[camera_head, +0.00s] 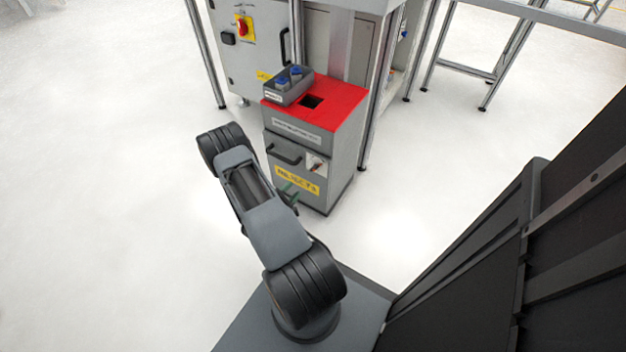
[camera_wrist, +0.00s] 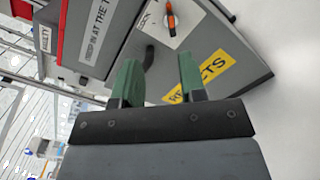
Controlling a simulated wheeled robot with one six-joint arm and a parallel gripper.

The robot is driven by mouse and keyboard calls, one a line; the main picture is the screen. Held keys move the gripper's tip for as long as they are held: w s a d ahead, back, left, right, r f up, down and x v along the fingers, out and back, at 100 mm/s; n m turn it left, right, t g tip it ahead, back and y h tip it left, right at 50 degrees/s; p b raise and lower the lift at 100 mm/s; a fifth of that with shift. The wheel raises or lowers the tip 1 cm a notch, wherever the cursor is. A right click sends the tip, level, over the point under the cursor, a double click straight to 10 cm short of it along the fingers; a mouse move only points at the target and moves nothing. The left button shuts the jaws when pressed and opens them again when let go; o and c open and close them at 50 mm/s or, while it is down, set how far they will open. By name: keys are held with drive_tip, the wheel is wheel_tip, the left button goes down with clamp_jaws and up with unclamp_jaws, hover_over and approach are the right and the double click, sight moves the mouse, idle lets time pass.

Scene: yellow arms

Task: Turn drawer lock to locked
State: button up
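The drawer lock (camera_wrist: 170,20) is an orange-and-black knob on a white plate on the front of a grey cabinet. In the head view its white plate (camera_head: 316,163) is at the right of the drawer front, above the yellow label. The lettering by the knob is only partly legible, and I cannot tell which mark the knob points to. My gripper (camera_wrist: 160,72) has two green fingers spread apart with nothing between them. The lock lies beyond and above the fingertips in the wrist view, apart from them. In the head view my gripper is partly hidden behind my arm.
The drawer's dark handle (camera_head: 284,154) is left of the lock. A yellow rejects label (camera_head: 297,181) sits below. On the cabinet's red top (camera_head: 343,97) stands a grey bin (camera_head: 288,91) with blue-topped items. A metal-framed machine stands behind. White floor (camera_head: 120,200) is clear at left.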

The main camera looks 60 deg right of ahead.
sight(313, 170)
drive_tip(key=shift+n+t, duration=0.4)
drive_tip(key=shift+t, duration=0.1)
drive_tip(key=d+f+b, duration=0.1)
drive_tip(key=d, duration=0.3)
drive_tip(key=d+b, duration=0.1)
drive_tip(key=d, duration=0.4)
drive_tip(key=d+f+b, duration=0.1)
drive_tip(key=d, duration=0.3)
drive_tip(key=shift+s+d+f+b, duration=0.2)
drive_tip(key=shift+d+f+b, duration=0.1)
drive_tip(key=shift+d+b, duration=0.1)
clamp_jaws()
